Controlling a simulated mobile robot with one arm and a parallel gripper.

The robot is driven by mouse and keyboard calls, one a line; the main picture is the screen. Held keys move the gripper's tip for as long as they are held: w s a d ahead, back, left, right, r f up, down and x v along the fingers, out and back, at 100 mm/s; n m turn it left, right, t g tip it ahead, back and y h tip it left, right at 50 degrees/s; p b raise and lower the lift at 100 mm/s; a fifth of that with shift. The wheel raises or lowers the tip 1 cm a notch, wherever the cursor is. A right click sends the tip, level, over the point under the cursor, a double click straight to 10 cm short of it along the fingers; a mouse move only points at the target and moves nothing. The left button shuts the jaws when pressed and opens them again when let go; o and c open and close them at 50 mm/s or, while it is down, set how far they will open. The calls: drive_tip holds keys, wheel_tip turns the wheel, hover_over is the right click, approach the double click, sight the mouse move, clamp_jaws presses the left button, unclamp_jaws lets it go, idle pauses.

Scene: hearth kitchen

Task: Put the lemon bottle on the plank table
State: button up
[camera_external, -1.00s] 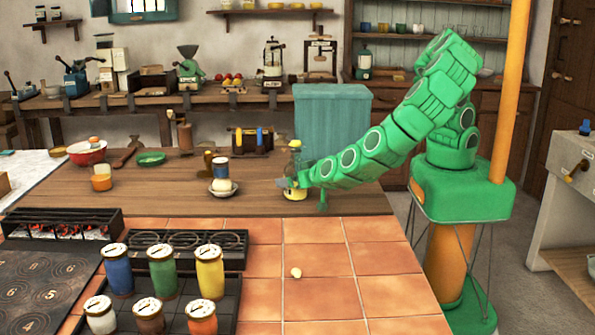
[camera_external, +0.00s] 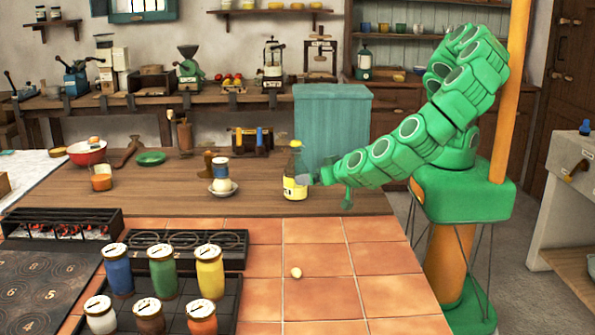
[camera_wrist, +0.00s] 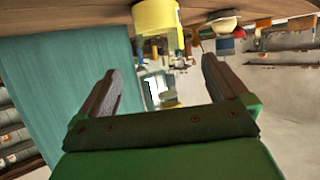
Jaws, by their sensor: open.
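The lemon bottle (camera_external: 295,187), clear with a yellow label and a yellow cap, stands upright on the wooden plank table (camera_external: 150,200), near the table's right part. My gripper (camera_external: 304,179) is just to the right of the bottle, with its jaws open. In the wrist view, which is turned upside down, the bottle's yellow label (camera_wrist: 156,16) shows at the top, beyond the fingertips.
Tiles (camera_external: 320,245) with several coloured jars (camera_external: 162,270) lie in front. Bare planks lie left of the saucer.

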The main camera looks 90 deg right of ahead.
drive_tip(key=shift+v, duration=0.9)
drive_tip(key=shift+d+r, duration=0.1)
drive_tip(key=s+d+r+g+y, duration=0.1)
drive_tip(key=s+d+r+g, duration=0.2)
drive_tip(key=d, duration=0.3)
drive_tip(key=s+d+r+g+y, duration=0.1)
drive_tip(key=s+d+r+g, duration=0.2)
drive_tip(key=d+r, duration=0.15)
drive_tip(key=s+r+n+g+y, duration=0.2)
drive_tip(key=s+r+n+y, duration=0.15)
drive_tip(key=s, duration=0.35)
drive_tip(key=s+r+n+g+y, duration=0.1)
drive_tip(key=s+r+n+y, duration=0.2)
drive_tip(key=s+y, duration=0.25)
drive_tip(key=s+d+r+n+g, duration=0.1)
drive_tip(key=s+d+r+n, duration=0.2)
drive_tip(key=s+d, duration=0.4)
drive_tip(key=shift+s+d+r+n, duration=0.35)
drive_tip(key=shift+s+r, duration=0.3)
drive_tip(key=shift+s, duration=0.55)
